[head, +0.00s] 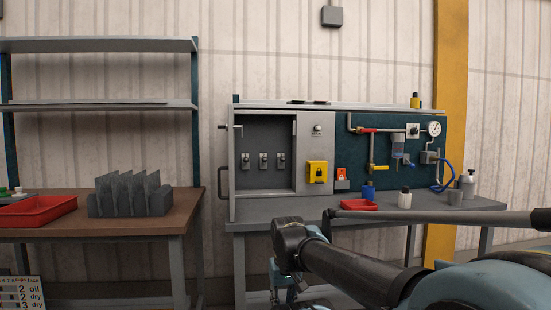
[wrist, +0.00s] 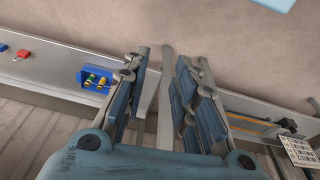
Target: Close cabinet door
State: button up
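The grey cabinet (head: 265,137) stands on the back of the right-hand bench. Its door (head: 232,170) stands open at the left side, seen nearly edge-on, with a handle (head: 222,190) sticking out to the left. Several small switches show on the inner back panel (head: 263,130). My gripper (head: 285,287) is low in front of the bench, below the cabinet and apart from the door. In the wrist view my gripper (wrist: 163,75) is open, its fingers spread. A narrow grey strip (wrist: 166,85) shows between them; I cannot tell what it is or whether it is touched.
A yellow lock box (head: 317,173) is right of the cabinet opening. The wrist view shows a blue bin (wrist: 94,78) with bottles. A brown-topped table (head: 150,222) stands left, with a gap between.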

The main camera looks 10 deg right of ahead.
jog(key=w+r+m, duration=0.1)
jog(key=w+r, duration=0.1)
jog(key=r, duration=0.2)
jog(key=w+a+r+m, duration=0.1)
jog(key=w+r, duration=0.2)
jog(key=r, duration=0.2)
jog(key=w+a+r+m+g, duration=0.1)
jog(key=w+r+m, duration=0.1)
jog(key=r, duration=0.3)
jog(key=shift+w+r+h, duration=0.25)
jog(key=shift+w+h, duration=0.05)
grip_shut()
notch_tip(320, 180, up, 29)
jog(key=m+g+h, duration=0.2)
jog(key=m+h, duration=0.2)
jog(key=m, duration=1.1)
send_over(220, 171)
jog(key=s+a, duration=0.3)
jog(key=a, duration=0.5)
jog(key=shift+s+d+f, duration=0.1)
jog(key=shift+d+f, duration=1.15)
jog(key=shift+f, duration=0.3)
jog(key=shift+s+d+f, duration=0.1)
jog(key=shift+d+f, duration=1.2)
jog(key=shift+f, duration=0.2)
jog(key=shift+d+f, duration=1.25)
jog(key=shift+f, duration=0.3)
jog(key=shift+d, duration=0.15)
